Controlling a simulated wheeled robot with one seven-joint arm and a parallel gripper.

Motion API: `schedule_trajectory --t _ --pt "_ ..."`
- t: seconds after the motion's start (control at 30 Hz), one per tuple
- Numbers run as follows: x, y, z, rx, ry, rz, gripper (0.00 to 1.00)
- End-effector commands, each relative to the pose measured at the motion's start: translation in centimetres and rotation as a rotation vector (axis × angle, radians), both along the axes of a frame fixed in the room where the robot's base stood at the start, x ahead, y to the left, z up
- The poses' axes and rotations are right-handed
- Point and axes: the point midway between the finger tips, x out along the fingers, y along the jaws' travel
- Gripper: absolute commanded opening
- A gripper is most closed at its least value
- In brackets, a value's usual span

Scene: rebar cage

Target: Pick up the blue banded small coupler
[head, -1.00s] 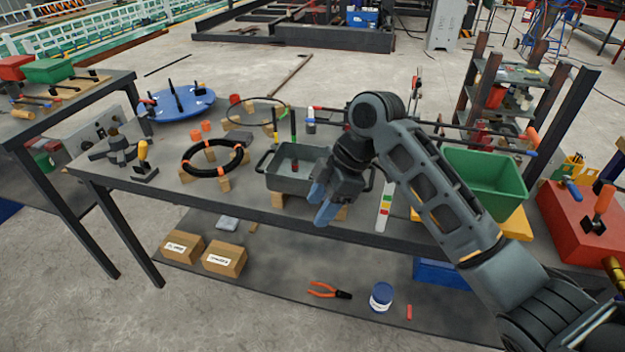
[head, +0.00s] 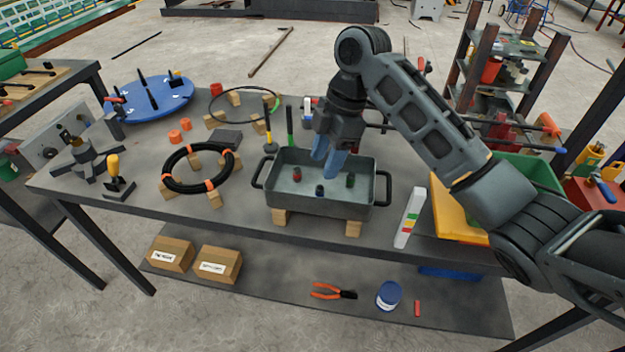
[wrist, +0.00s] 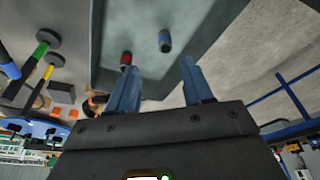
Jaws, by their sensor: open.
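The blue banded small coupler (head: 320,190) stands in the grey tray (head: 322,207), near its front middle. It also shows in the wrist view as a small dark piece with a blue end (wrist: 165,41), beyond the gap between my fingers. My gripper (head: 327,168) is open and empty, its blue fingers pointing down over the tray, above and apart from the coupler. A red banded coupler (head: 297,174) stands to the left and a green banded one (head: 350,180) to the right. In the wrist view the red one (wrist: 126,59) shows by the left fingertip.
The tray has raised walls and side handles and rests on wooden blocks (head: 353,228). Upright yellow (head: 268,138) and green-handled (head: 290,128) tools stand behind it. A black ring (head: 200,168) lies to the left. A white level-like bar (head: 408,218) is on the right.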

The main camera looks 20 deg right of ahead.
Motion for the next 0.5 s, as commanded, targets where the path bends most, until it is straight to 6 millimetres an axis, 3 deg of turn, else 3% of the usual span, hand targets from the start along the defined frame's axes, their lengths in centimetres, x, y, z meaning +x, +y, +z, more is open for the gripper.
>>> schedule_trajectory --t 0.5 --pt "-0.9 1.1 -5.7 0.001 0.003 -0.001 0.51"
